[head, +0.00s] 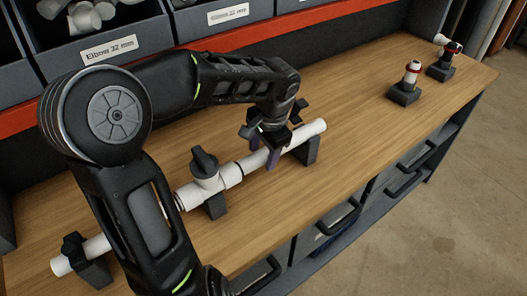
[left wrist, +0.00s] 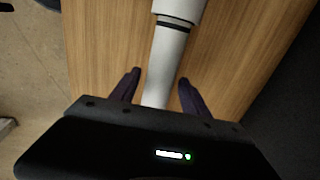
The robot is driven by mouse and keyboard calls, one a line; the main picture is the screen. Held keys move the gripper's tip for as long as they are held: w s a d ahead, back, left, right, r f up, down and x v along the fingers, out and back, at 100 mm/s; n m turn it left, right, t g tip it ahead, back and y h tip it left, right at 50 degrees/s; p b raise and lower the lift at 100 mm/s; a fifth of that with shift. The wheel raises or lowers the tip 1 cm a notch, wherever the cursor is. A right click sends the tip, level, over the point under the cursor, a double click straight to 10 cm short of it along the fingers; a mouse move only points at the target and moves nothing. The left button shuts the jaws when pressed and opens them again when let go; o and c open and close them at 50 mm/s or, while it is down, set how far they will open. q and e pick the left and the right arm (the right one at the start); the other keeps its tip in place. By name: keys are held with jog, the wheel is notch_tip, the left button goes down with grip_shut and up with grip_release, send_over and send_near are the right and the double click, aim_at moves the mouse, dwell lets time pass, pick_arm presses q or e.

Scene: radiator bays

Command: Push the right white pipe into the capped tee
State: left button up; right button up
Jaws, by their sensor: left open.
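The capped tee (head: 208,184) is white with a black cap on top, in a black holder on the bench. The right white pipe (head: 311,131) runs from the tee's right side to a black support. In the left wrist view the right pipe (left wrist: 168,60) shows a dark ring close to a wider white part, likely the tee's socket (left wrist: 180,9). I cannot tell how deep the pipe sits. My left gripper (head: 265,153) is open, with its purple fingers on both sides of the pipe; gaps show beside it in the wrist view (left wrist: 158,84). My right gripper is out of view.
The left white pipe (head: 95,246) lies in a black clamp, partly hidden by my arm. Two small fittings on black stands (head: 404,93) (head: 441,70) stand at the far right. Bins labelled Elbow (head: 114,51) line the back. Bare wood (head: 365,140) lies right of the pipe.

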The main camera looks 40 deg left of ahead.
pick_arm(q)
jog(key=shift+w+d, duration=0.1)
jog(key=shift+r, duration=0.15)
jog(key=shift+r, duration=0.25)
jog(key=r, duration=0.2)
jog(key=d+r, duration=0.1)
jog(key=r, duration=0.4)
jog(key=shift+s+d+b, duration=0.2)
jog(key=shift+d+b, duration=0.05)
jog(key=shift+b, duration=0.1)
